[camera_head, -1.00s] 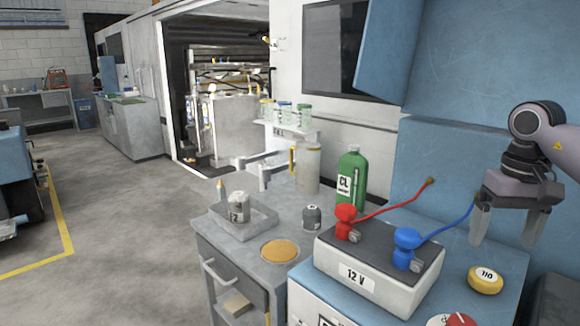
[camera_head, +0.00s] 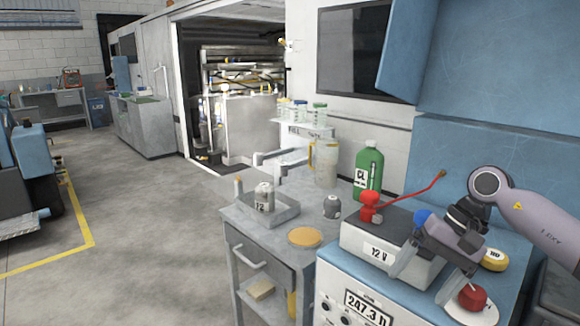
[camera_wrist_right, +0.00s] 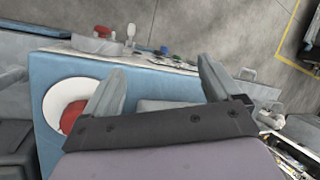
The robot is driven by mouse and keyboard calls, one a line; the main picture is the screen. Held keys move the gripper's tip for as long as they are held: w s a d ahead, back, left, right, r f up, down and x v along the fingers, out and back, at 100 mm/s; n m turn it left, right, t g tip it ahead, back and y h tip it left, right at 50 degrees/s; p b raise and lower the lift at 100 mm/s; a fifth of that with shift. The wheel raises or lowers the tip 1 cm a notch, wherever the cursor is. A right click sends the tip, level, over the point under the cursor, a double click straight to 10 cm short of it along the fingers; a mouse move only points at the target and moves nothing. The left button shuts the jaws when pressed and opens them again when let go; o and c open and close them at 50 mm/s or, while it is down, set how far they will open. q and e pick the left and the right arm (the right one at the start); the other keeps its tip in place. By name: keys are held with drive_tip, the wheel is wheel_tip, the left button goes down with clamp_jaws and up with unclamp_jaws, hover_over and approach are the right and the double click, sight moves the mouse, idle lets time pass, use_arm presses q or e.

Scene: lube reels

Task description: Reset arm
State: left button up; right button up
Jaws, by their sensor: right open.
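My right gripper (camera_head: 420,280) is open and empty in the head view. It is tilted, with its fingers pointing down and left, in front of the 12 V battery box (camera_head: 365,262). It partly hides the box's right end and the blue clamp (camera_head: 424,219). In the wrist view, the two fingers of my right gripper (camera_wrist_right: 158,78) stand wide apart with nothing between the tips. My left gripper is in neither view.
A red knob (camera_head: 473,297) on a white disc lies close by the right finger. A yellow roll (camera_head: 494,260) sits beyond it. The red clamp (camera_head: 370,206), green bottle (camera_head: 368,172) and grey tray cart (camera_head: 250,220) stand further left.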

drive_tip(key=s+a+f+m+t+y+p, duration=0.1)
drive_tip(key=s+a+m+t+y, duration=0.2)
drive_tip(key=a+m+y, duration=0.6)
drive_tip(key=s+a+m+t+y+p, duration=0.1)
drive_tip(key=s+a+m+t+y, duration=0.3)
drive_tip(key=a+m, duration=0.75)
drive_tip(key=d+f+m+t+h+p, duration=0.1)
drive_tip(key=d+f+m+t+h, duration=0.35)
drive_tip(key=m, duration=0.95)
drive_tip(key=d+f+m+t+h, duration=0.3)
drive_tip(key=f+m+t+h, duration=0.15)
drive_tip(key=m, duration=0.85)
drive_tip(key=s+d+f+m+g+h, duration=0.2)
drive_tip(key=s+d+f+m+h, duration=0.1)
drive_tip(key=s+f+m, duration=0.4)
drive_tip(key=s+d+f+m+g+h+p, duration=0.1)
drive_tip(key=s+d+f+m+g+h, duration=0.2)
drive_tip(key=s+f+m, duration=0.3)
wheel_tip(320, 180, down, 2)
drive_tip(key=m+h, duration=0.1)
drive_tip(key=m, duration=0.3)
drive_tip(key=shift+s, duration=0.35)
drive_tip(key=shift+m, duration=0.25)
